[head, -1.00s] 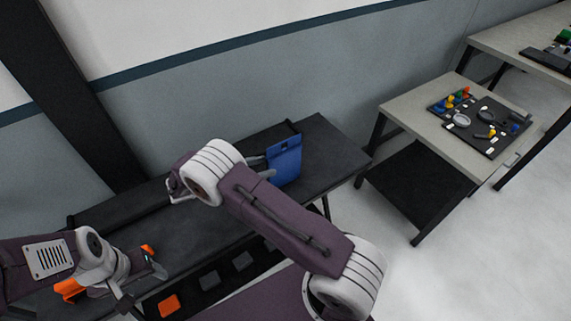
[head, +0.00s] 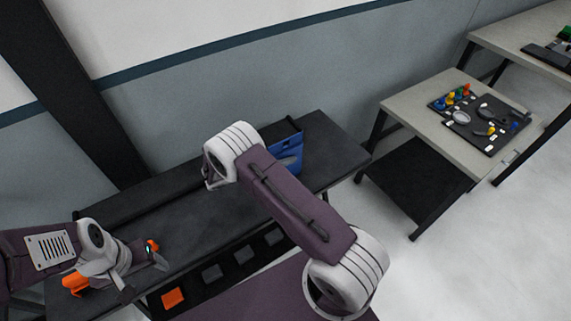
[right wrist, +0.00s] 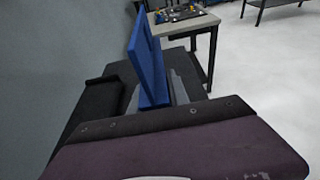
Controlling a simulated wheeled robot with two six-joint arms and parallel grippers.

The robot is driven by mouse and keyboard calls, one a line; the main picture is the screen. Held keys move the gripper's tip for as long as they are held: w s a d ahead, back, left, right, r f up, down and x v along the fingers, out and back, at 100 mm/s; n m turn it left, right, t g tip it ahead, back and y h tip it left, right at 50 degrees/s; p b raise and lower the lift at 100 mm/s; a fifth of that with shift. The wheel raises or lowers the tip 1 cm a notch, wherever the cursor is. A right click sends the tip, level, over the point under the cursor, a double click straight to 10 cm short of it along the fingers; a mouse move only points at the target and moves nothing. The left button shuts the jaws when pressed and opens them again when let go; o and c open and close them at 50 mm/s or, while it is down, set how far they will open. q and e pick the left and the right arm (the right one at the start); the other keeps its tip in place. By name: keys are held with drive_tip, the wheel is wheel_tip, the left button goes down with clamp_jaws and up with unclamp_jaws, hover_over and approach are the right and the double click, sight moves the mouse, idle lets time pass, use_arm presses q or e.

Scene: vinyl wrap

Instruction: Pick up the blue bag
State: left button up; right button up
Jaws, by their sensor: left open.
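The blue bag (head: 293,145) stands on the dark table at its back right, partly hidden behind my right arm in the head view. It also shows upright in the right wrist view (right wrist: 149,65), just ahead of my right gripper. Of the right gripper (right wrist: 180,92), a grey finger part shows close against the bag's right side; the other finger is hidden, so I cannot tell whether it grips the bag. My left gripper (head: 145,279) is open and empty over the left front of the table, away from the bag.
The dark table (head: 190,235) has a raised black ledge (head: 140,196) along its back, near the wall. A lighter table (head: 405,105) with a board of small items stands to the right, across a gap.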

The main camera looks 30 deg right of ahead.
sight(289, 149)
clamp_jaws()
drive_tip(key=shift+w+r, duration=0.1)
drive_tip(key=shift+r, duration=0.3)
drive_tip(key=r, duration=0.1)
drive_tip(key=s+r, duration=0.1)
drive_tip(key=r, duration=0.2)
drive_tip(key=shift+s+d+r, duration=0.1)
drive_tip(key=shift+s+d, duration=0.1)
drive_tip(key=shift+s, duration=0.05)
drive_tip(key=s+d+r, duration=0.2)
drive_tip(key=s+r, duration=0.4)
drive_tip(key=s, duration=0.4)
drive_tip(key=shift+d+b, duration=0.35)
drive_tip(key=shift+w+a+f, duration=0.1)
